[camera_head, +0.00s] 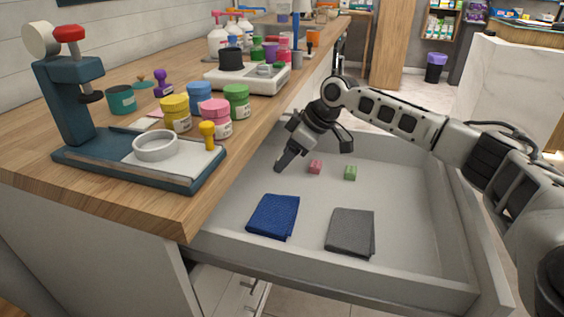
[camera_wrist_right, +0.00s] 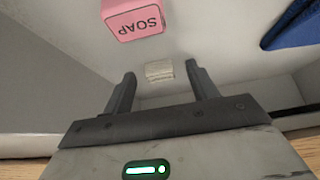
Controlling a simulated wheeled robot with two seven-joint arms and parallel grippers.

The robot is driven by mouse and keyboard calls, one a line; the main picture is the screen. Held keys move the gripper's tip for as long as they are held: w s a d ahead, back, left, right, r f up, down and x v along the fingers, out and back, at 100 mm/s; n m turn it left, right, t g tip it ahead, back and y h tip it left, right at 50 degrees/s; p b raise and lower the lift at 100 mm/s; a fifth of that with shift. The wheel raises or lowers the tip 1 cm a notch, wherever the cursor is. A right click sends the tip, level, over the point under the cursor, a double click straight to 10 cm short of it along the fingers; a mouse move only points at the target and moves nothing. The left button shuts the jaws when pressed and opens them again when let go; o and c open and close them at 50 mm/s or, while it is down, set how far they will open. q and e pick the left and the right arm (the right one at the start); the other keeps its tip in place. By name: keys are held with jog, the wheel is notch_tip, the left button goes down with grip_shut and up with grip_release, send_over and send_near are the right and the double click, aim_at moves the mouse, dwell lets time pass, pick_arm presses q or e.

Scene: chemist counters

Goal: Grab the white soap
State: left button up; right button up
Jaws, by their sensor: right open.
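The white soap (camera_wrist_right: 158,71) shows in the right wrist view, small and pale, lying on the light drawer floor in the gap between my fingertips as pictured. In the head view I cannot make it out; my right gripper probably covers it. My right gripper (camera_head: 284,164) reaches down into the open drawer (camera_head: 400,191), close to its wall on the counter side. It is open, and its fingers hold nothing. I cannot tell how far above the white soap the fingertips are. My left gripper is not in view.
A pink soap (camera_head: 315,167) lies just right of the gripper, with a green soap (camera_head: 350,173) beyond it. A folded blue cloth (camera_head: 273,216) and a grey cloth (camera_head: 351,232) lie nearer. The wooden counter (camera_head: 130,205) stands left, holding jars and a press.

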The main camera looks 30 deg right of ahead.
jog(key=c, duration=1.1)
jog(key=shift+o, duration=0.2)
